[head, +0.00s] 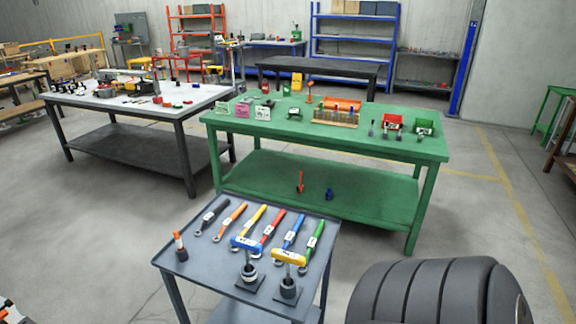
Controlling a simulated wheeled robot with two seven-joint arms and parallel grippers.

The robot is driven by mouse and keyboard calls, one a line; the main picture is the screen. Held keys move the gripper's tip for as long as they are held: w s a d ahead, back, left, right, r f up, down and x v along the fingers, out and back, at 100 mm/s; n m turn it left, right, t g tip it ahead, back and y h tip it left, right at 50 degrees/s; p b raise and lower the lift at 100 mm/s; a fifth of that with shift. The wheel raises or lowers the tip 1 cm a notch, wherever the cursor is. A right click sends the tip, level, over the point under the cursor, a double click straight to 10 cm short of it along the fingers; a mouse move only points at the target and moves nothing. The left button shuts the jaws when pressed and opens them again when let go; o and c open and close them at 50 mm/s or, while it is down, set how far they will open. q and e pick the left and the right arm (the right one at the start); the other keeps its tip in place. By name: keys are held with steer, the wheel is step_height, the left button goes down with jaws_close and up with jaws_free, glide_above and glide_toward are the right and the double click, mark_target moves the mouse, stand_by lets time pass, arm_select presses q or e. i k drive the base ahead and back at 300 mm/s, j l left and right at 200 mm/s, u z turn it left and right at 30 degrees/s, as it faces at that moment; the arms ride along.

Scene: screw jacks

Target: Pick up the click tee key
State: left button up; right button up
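Two T-handled keys stand upright in dark round holders on a small grey cart (190,258). One is a blue-handled tee key (247,243) and the other is a yellow-handled tee key (289,257) to its right. Both handles carry small white labels too small to read, so I cannot tell which is the click one. The handles partly cover the tools behind them. Neither of my grippers can be made out in the head view.
Several coloured-handle wrenches lie behind the tee keys, with an orange-topped tool (180,245) at the cart's left. A green table (330,180) stands behind the cart. A dark ribbed round thing (440,290), like tyres, is at right. Floor between them is clear.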

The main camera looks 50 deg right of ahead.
mark_target(247, 245)
steer(key=z, duration=1.4)
